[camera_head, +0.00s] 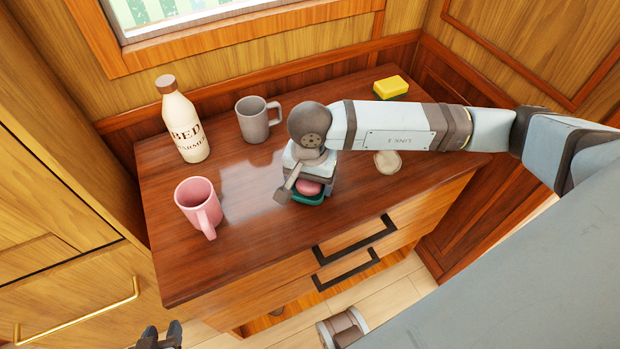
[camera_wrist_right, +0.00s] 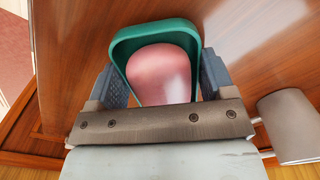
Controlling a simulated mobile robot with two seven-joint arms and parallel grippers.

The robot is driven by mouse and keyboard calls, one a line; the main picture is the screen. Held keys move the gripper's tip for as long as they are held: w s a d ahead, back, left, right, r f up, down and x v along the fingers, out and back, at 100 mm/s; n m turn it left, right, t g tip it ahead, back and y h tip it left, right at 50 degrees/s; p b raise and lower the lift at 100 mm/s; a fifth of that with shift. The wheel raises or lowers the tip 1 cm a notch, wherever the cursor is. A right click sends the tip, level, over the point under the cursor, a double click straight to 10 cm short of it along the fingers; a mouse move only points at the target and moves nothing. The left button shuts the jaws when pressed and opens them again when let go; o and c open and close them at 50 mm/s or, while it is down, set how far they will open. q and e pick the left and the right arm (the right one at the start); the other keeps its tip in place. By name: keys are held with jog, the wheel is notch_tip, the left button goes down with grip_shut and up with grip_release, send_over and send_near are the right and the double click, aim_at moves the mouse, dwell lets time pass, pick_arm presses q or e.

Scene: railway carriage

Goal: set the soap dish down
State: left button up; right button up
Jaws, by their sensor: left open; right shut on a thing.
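The soap dish (camera_head: 308,199) is green and holds a pink bar of soap (camera_head: 309,187). In the head view it is partly hidden under my right gripper (camera_head: 303,190), which is over the middle of the wooden cabinet top. In the right wrist view the green dish (camera_wrist_right: 122,50) lies between the two fingers, with the pink soap (camera_wrist_right: 160,75) in it. My right gripper is shut on the dish. Whether the dish touches the wood cannot be told. My left gripper (camera_head: 160,338) is open and empty at the bottom edge of the head view, in front of the cabinet.
On the cabinet top (camera_head: 250,235) stand a pink mug (camera_head: 198,205), a grey mug (camera_head: 256,122) and a cream bottle (camera_head: 182,122). A yellow sponge (camera_head: 391,87) lies at the back right. A pale round disc (camera_head: 387,162) lies right of the dish. The front middle is clear.

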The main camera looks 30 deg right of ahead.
dwell(0.4)
jog(key=shift+f, duration=0.25)
jog(key=o, duration=0.9)
jog(key=shift+r, duration=0.4)
notch_tip(320, 180, up, 13)
jog(key=shift+r, duration=0.1)
